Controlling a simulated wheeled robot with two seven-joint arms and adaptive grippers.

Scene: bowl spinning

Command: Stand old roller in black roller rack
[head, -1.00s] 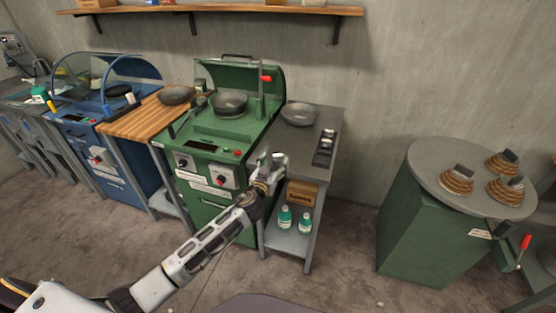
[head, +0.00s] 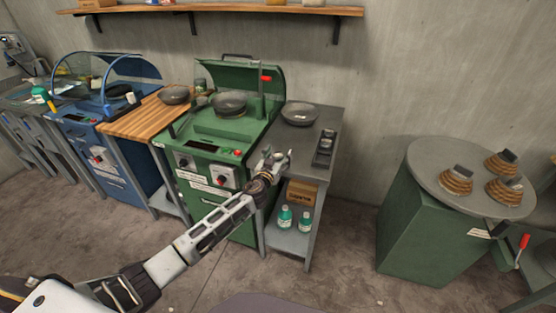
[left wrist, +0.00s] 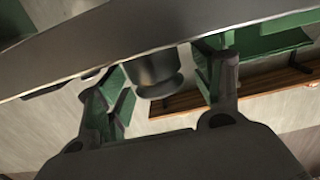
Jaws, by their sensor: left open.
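My left gripper (head: 277,158) is open in front of the green machine, by the left front edge of the grey side table (head: 313,165). A small black rack (head: 324,150) stands on that table to the right of the gripper; its contents are too small to make out. In the left wrist view, a dark, short cylindrical piece with a flared end (left wrist: 157,78) shows between the open fingers, apart from them. I cannot tell whether it is the old roller. My right gripper is not in view.
A grey bowl (head: 300,114) sits behind the rack. The green machine (head: 212,160) holds another bowl (head: 229,103). Bottles (head: 285,217) and a box (head: 301,192) are under the table. Free floor separates it from the green stand (head: 424,230) at right.

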